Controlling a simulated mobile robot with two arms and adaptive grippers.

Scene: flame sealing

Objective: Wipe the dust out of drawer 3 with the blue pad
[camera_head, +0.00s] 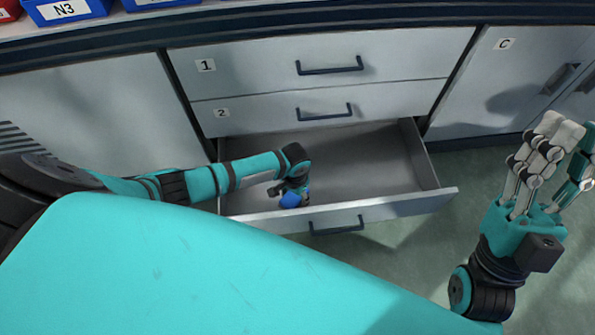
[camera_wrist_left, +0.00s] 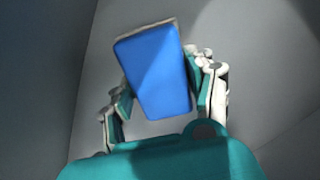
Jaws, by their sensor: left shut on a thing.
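The open drawer (camera_head: 400,207) below drawers 1 and 2 is pulled out; its own label does not show. Its grey inside is largely visible, and I cannot make out dust on its floor. My left gripper (camera_head: 293,193) reaches down into the drawer near its front wall, left of the middle. It is shut on the blue pad (camera_head: 289,201). In the left wrist view the blue pad (camera_wrist_left: 155,70) sits tilted between the fingers. Whether the pad touches the drawer floor is unclear. My right gripper (camera_head: 574,138) is open and empty at the right, outside the drawer, fingers pointing up.
Closed drawer 1 (camera_head: 235,66) and closed drawer 2 (camera_head: 250,111) are above the open drawer. A closed cabinet C (camera_head: 500,75) stands to the right. A blue bin N3 (camera_head: 65,10) and other bins are on the counter. Green floor (camera_head: 400,260) is clear in front.

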